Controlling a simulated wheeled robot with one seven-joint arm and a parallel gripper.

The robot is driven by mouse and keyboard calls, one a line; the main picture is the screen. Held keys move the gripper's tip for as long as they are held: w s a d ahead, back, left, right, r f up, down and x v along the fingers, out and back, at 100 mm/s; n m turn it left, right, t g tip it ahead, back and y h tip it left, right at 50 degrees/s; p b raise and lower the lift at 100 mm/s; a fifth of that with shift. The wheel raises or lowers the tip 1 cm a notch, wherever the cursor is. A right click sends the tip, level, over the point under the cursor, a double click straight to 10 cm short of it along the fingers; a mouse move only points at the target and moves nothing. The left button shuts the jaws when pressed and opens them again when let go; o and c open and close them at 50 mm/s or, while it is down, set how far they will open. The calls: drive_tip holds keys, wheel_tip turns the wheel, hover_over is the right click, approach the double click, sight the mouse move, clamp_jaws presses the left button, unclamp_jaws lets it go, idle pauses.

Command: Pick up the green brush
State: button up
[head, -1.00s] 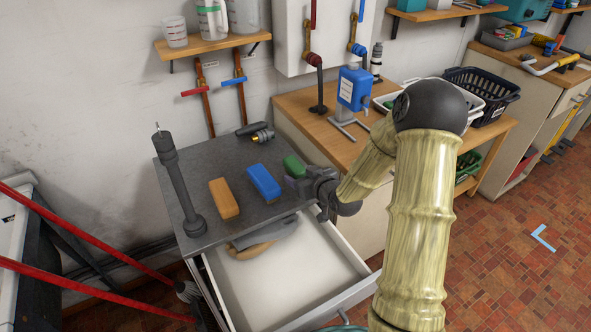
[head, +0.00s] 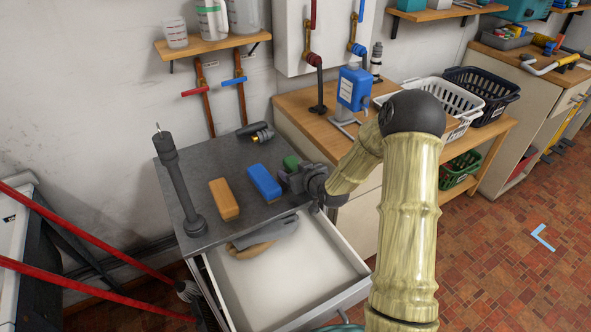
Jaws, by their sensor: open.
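The green brush (head: 291,162) lies on the grey cabinet top, near its right edge. Only its far part shows; my gripper hides the rest. My gripper (head: 287,180) is open and low over the cabinet top, right at the near side of the green brush. I cannot tell whether the fingers touch it or are around it. A blue brush (head: 263,182) lies just left of my gripper, and an orange brush (head: 224,198) lies further left.
A grey post (head: 180,185) stands at the cabinet's left. A dark nozzle (head: 255,131) lies at the back. The open drawer (head: 290,275) below holds gloves (head: 264,236). A wooden bench (head: 300,97) with a blue dispenser (head: 354,88) adjoins at right.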

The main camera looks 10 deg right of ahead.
sight(295, 164)
drive_tip(key=c, duration=1.1)
drive_tip(key=shift+r, duration=0.1)
wheel_tip(295, 164, up, 10)
drive_tip(key=shift+f+p, duration=0.1)
drive_tip(key=shift+p, duration=0.3)
